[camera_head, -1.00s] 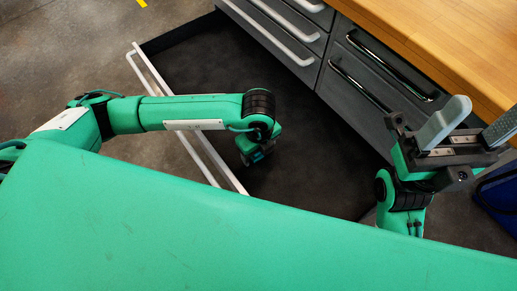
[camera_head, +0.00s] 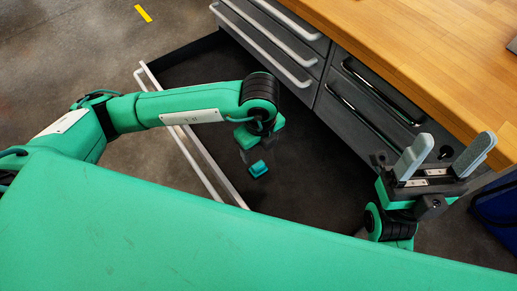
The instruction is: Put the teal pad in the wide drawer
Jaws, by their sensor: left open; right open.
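The wide drawer (camera_head: 330,191) is pulled out, with a dark floor and a white handle bar along its front. The small teal pad (camera_head: 258,168) shows over the drawer floor, inside the drawer's outline. I cannot tell for sure whether it rests on the floor. My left gripper (camera_head: 248,154) points down over the drawer, just above and beside the pad. It is open, and its fingers are mostly hidden by its own wrist. My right gripper (camera_head: 449,152) is open and empty, fingers up, near the cabinet's right end.
The grey cabinet has closed drawers (camera_head: 262,42) with white handles, and others with dark handles (camera_head: 375,92). A wooden worktop (camera_head: 420,50) lies above them. A blue object (camera_head: 497,210) stands on the floor at the right. Open floor (camera_head: 70,50) lies at the left.

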